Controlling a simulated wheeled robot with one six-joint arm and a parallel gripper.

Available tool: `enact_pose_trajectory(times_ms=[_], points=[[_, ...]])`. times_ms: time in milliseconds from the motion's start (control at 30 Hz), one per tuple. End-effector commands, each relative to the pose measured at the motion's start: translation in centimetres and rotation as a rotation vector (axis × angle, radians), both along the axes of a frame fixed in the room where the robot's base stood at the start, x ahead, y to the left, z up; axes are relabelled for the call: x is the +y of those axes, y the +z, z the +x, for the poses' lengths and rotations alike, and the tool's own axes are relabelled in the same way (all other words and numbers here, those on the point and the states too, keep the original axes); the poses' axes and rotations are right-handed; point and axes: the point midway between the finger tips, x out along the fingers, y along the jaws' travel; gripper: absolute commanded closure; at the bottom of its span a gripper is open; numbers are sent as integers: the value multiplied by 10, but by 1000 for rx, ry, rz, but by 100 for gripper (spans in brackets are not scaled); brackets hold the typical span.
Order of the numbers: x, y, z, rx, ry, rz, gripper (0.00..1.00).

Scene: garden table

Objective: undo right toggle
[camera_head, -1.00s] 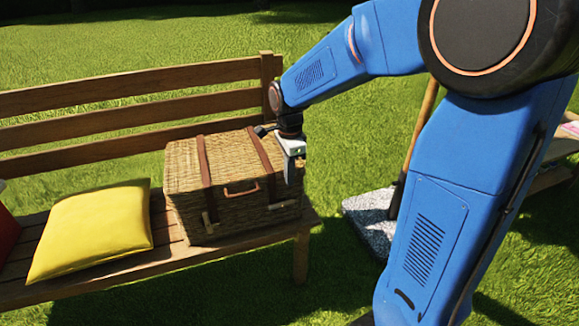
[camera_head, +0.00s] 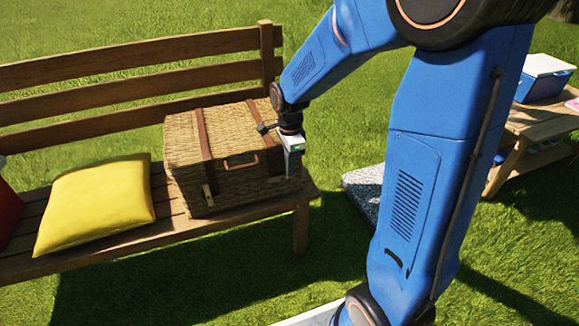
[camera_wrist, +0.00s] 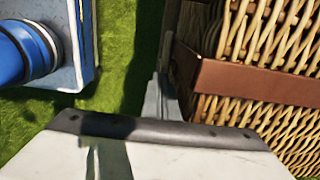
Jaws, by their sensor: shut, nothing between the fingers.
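A wicker picnic basket (camera_head: 235,182) with two brown leather straps stands on the wooden bench, lid down. The left toggle (camera_head: 209,193) is a small pale peg on the front, upright. The right toggle (camera_head: 277,180) shows as a pale piece below the right strap, just left of my gripper, and seems to lie crosswise; it is partly hidden. My gripper (camera_head: 292,172) is shut and empty, pointing down at the basket's front right. In the wrist view, the fingertips (camera_wrist: 162,98) are beside the basket's strap (camera_wrist: 240,84); I cannot tell whether they touch anything.
A yellow cushion (camera_head: 97,204) lies on the bench (camera_head: 170,228) left of the basket, with a red cushion (camera_head: 5,212) at the left edge. A picnic table (camera_head: 535,122) with a blue cool box (camera_head: 541,78) stands at the right.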

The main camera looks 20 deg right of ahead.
Motion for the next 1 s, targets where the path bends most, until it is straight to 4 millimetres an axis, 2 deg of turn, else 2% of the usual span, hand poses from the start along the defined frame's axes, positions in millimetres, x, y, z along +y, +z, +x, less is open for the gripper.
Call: enact_pose_trajectory(times_ms=[200, 500, 1000], points=[[-11, -9, 0, 1, -2, 0, 100], [-11, -8, 0, 0, 0, 0, 100], [-10, 7, 0, -1, 0, 0, 100]])
